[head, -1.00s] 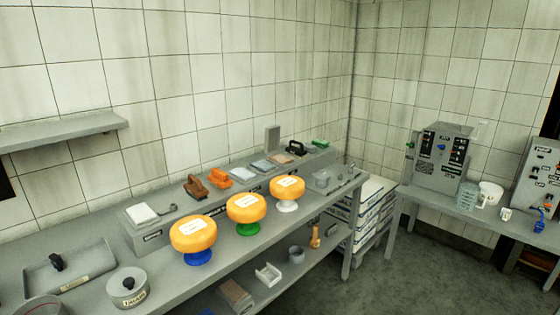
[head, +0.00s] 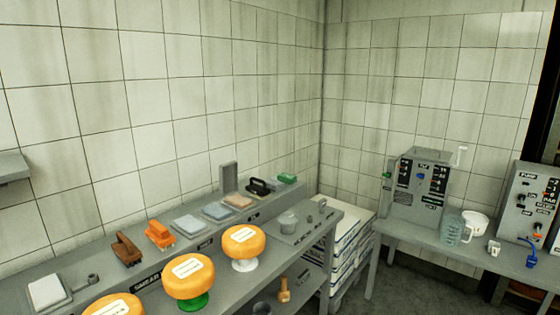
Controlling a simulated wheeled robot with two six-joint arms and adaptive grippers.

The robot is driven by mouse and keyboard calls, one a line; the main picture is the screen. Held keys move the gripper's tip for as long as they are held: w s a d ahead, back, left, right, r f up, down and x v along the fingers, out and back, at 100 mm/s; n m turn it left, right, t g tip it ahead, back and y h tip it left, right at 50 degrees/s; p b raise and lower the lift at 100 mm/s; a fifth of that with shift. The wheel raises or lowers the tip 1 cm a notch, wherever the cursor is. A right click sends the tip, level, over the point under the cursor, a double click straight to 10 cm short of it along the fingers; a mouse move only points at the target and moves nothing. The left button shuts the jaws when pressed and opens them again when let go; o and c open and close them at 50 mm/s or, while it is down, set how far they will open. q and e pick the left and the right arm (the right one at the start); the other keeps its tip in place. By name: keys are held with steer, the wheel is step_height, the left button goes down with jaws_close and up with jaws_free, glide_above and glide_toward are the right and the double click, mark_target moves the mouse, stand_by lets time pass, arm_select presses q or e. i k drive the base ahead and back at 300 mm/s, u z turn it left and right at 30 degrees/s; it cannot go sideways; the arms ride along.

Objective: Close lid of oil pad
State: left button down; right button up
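An upright grey panel (head: 229,177) stands at the back of the raised ledge against the tiled wall and looks like an open lid. A tan flat pad (head: 238,202) lies just in front of it. I cannot tell for sure that these are the oil pad and its lid. A black-handled tool (head: 262,187) sits just right of the panel, with a green block (head: 288,178) beyond it. Neither of my grippers is in view.
Brown (head: 126,249) and orange (head: 160,234) brushes and pale pads line the ledge (head: 98,284). Stacked boxes (head: 349,245) stand beyond the bench. Grey floor shows at right.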

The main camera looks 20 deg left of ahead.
mark_target(229, 172)
steer(key=z, duration=0.3)
steer(key=i, duration=1.1)
steer(key=u, duration=0.35)
steer(key=i, duration=1)
steer(key=u, duration=0.6)
